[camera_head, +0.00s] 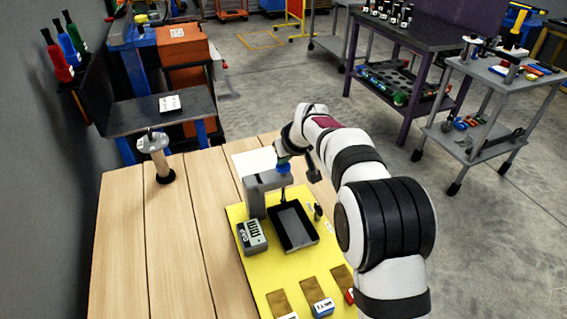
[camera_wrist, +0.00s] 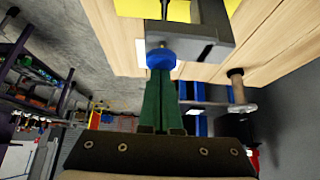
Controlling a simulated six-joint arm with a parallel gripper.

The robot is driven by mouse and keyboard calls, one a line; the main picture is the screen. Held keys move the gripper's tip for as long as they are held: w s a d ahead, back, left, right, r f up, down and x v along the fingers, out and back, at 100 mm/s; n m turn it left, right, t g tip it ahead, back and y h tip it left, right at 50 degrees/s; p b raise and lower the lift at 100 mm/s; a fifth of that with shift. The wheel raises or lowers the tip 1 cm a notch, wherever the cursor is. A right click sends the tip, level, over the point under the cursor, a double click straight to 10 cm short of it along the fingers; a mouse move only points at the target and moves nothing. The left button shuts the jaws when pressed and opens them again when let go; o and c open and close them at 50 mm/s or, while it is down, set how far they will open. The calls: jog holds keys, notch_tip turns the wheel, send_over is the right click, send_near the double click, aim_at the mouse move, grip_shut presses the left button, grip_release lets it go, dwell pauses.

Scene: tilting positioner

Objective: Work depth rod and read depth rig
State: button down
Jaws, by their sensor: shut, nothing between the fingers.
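The depth rig stands on a yellow board (camera_head: 236,212); its grey bracket (camera_head: 256,190) has an overhanging arm. A blue knob (camera_head: 284,168) tops the depth rod (camera_head: 283,194), which hangs below the arm over a black tray (camera_head: 275,221). The wrist view also shows the blue knob (camera_wrist: 161,59), the grey arm (camera_wrist: 200,48) and the rod (camera_wrist: 164,10) beyond it. My gripper (camera_wrist: 160,74) is shut, its green fingers together and empty. Its tips are right at the knob; whether they touch it I cannot tell. A grey readout box (camera_head: 246,249) sits left of the tray; its display is too small to read.
Brown pads (camera_head: 280,303) lie at the board's front, one with a blue block (camera_head: 323,308). A small dark peg (camera_head: 318,212) stands right of the tray. A white-topped post (camera_head: 155,150) stands at the table's back left. The table's left side (camera_head: 160,240) is clear.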

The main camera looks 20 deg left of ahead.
jog(key=shift+f, duration=0.65)
jog(key=shift+r, duration=3.75)
jog(key=m+h, duration=0.1)
jog(key=m, duration=0.1)
send_near(284, 167)
jog(key=w+d+r, duration=0.1)
jog(key=d+r, duration=0.2)
jog(key=d, duration=0.1)
jog(key=s+d+m+g+h, duration=0.15)
jog(key=s+d+m, duration=0.35)
jog(key=s+d, duration=0.8)
jog(key=s+d+f+m+g, duration=0.2)
jog(key=s+d, duration=0.3)
jog(key=s, duration=0.6)
jog(key=s+d+f+m+g, duration=0.1)
jog(key=s+d+f+m, duration=0.3)
jog(key=s, duration=0.7)
jog(key=shift+s+d+m+g+h, duration=0.35)
jog(key=shift+d+m, duration=0.25)
jog(key=shift+m, duration=0.2)
